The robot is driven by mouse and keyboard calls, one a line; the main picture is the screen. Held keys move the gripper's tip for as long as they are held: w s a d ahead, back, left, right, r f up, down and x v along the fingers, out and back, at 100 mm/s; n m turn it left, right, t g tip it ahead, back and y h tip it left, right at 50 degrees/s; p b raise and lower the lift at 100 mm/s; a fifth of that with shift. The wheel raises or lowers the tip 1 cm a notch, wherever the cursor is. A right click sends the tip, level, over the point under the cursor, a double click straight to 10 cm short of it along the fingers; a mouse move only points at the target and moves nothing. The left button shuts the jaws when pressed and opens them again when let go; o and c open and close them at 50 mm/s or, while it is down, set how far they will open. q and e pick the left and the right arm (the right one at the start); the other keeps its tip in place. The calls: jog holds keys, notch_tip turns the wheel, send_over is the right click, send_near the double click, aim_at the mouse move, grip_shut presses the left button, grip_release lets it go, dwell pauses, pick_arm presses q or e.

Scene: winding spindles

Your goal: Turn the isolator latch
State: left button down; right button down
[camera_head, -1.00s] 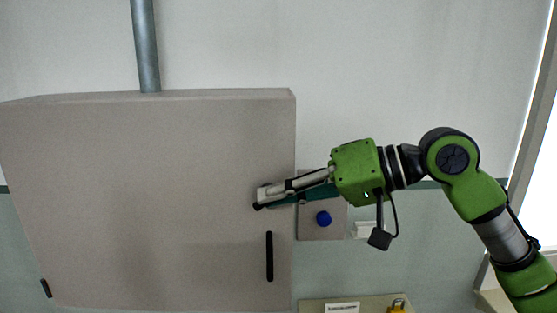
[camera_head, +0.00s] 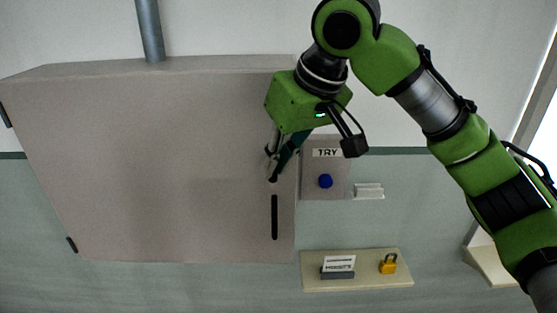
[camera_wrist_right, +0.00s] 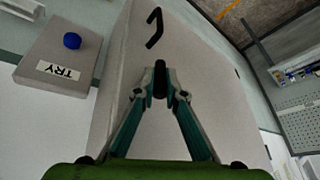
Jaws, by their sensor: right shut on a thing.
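A large grey cabinet (camera_head: 150,170) hangs on the wall, with a black vertical handle (camera_head: 274,217) near its right edge. The handle also shows in the right wrist view (camera_wrist_right: 154,28). My right gripper (camera_head: 273,176) reaches down to the cabinet front just above the handle. In the right wrist view its fingertips (camera_wrist_right: 160,82) are closed on a small black part (camera_wrist_right: 160,66), which I take to be the latch. The fingers hide much of the latch, so its angle is hard to tell. My left gripper is not in view.
A grey box labelled TRY (camera_head: 325,188) with a blue button (camera_head: 325,181) is right of the cabinet. Below it, a shelf (camera_head: 350,284) holds a yellow padlock (camera_head: 388,263) and a small sign (camera_head: 339,264). A white holder (camera_head: 369,191) is on the wall.

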jog(key=shift+a+f+h, duration=0.1)
jog(key=shift+h, duration=0.5)
jog(key=c, duration=2.4)
grip_release()
jog(key=shift+o, duration=0.2)
jog(key=shift+w, duration=0.1)
